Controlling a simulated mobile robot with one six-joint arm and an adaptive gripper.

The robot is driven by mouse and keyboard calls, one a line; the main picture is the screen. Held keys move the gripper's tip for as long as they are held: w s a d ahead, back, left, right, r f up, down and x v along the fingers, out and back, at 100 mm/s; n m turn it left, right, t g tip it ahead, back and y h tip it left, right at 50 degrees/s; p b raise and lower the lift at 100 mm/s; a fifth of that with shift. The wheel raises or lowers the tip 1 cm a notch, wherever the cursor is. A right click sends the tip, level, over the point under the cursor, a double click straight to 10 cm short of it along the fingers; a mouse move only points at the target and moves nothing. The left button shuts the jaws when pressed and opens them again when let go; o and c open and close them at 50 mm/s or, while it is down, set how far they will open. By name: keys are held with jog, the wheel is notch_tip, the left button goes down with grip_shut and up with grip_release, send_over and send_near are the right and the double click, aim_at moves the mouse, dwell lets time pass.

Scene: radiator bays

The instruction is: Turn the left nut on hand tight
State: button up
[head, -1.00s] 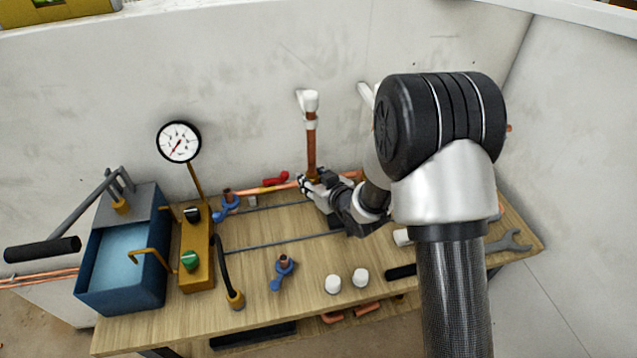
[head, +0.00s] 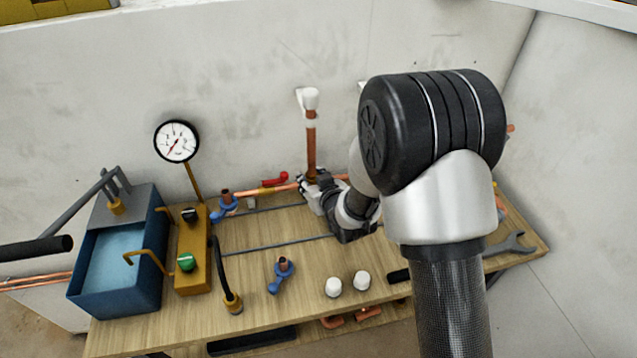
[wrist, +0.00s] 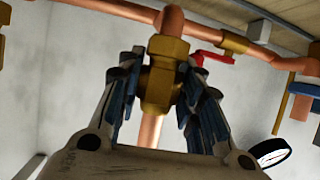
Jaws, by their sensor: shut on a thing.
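The left nut (wrist: 156,90) is a brass hex nut on a brass fitting at the copper pipe, in the middle of the wrist view. A vertical copper pipe (head: 311,140) with a white cap (head: 310,99) rises there in the head view. My gripper (wrist: 163,92) has its blue-padded fingers on both sides of the nut and is shut on it. In the head view my gripper (head: 312,186) is at the foot of the vertical pipe, and the nut is hidden by it.
A red-handled valve (head: 275,182) sits on the horizontal pipe just left of my gripper. A blue tank (head: 118,275), a gauge (head: 177,141) and an orange valve block (head: 193,270) stand at left. Two white caps (head: 347,285) and a wrench (head: 510,244) lie on the bench.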

jog(key=shift+f+m+t+h+b, duration=0.1)
jog(key=shift+m+t+h+b, duration=0.2)
jog(key=shift+m+h+b, duration=0.4)
jog(key=shift+s+m+h, duration=0.1)
jog(key=shift+m+h, duration=0.3)
jog(key=shift+h, duration=0.1)
jog(key=shift+a+m+h, duration=0.1)
jog(key=shift+m+h, duration=0.3)
jog(key=shift+m+t+h+p, duration=0.3)
jog(key=shift+m+h+p, duration=0.35)
jog(key=shift+m+h, duration=0.4)
jog(key=o, duration=1)
jog(key=shift+c, duration=0.2)
